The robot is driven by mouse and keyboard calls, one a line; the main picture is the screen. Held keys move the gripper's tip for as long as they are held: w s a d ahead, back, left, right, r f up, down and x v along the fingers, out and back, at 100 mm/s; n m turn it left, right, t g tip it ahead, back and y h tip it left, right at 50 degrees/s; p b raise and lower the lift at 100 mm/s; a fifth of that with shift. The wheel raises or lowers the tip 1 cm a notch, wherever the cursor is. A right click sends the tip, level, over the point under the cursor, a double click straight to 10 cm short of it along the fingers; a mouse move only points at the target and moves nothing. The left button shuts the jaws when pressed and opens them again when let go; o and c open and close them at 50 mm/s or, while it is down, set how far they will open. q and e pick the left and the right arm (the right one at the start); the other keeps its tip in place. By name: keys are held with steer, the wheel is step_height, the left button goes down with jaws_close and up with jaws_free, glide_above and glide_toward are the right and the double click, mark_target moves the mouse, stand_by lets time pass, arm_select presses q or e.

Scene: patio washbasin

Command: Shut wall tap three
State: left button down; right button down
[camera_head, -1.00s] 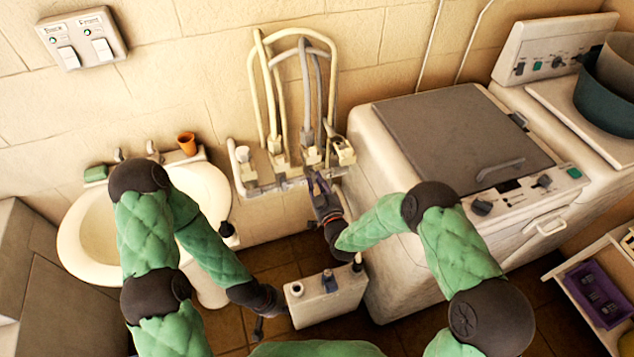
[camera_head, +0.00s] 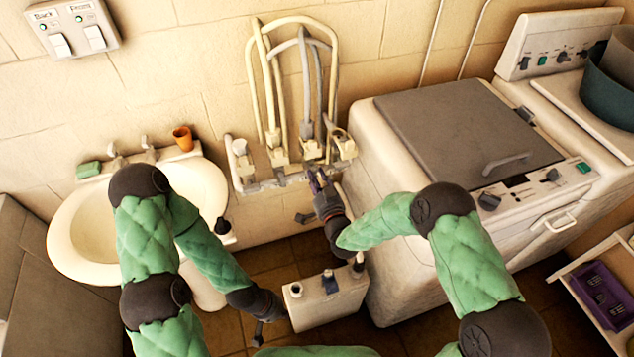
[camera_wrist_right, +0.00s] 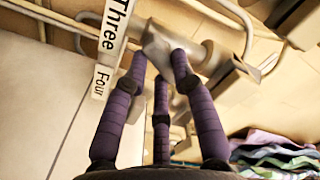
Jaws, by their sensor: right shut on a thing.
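The wall taps (camera_head: 283,155) sit in a row on a pale ledge, with hoses looping up behind them. My right gripper (camera_head: 316,182) reaches up to the right part of this row. In the right wrist view, its purple fingers (camera_wrist_right: 165,62) are shut on a pale grey tap handle (camera_wrist_right: 158,40), beside a label reading "Three" (camera_wrist_right: 116,22). A label reading "Four" (camera_wrist_right: 101,82) is just below it. The fingers cover part of the handle. My left gripper (camera_head: 258,332) hangs low, away from the taps, beside a pale box; its fingers are too small to judge.
A washbasin (camera_head: 60,235) stands at the left, with an orange cup (camera_head: 182,138) on its back edge. A washing machine (camera_head: 465,130) stands close to the right of the taps. The pale box (camera_head: 328,300) is on the floor below. Striped cloth (camera_wrist_right: 275,155) shows in the wrist view.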

steer(key=m+b, duration=0.3)
steer(key=m, duration=0.2)
steer(key=m+b, duration=0.4)
steer(key=m, duration=0.2)
steer(key=shift+a+f, duration=0.15)
steer(key=shift+f, duration=0.05)
steer(key=shift+m, duration=0.3)
steer(key=c, duration=1)
jaws_free()
steer(key=shift+s, duration=0.15)
steer(key=v, duration=1.1)
steer(key=shift+s, duration=0.35)
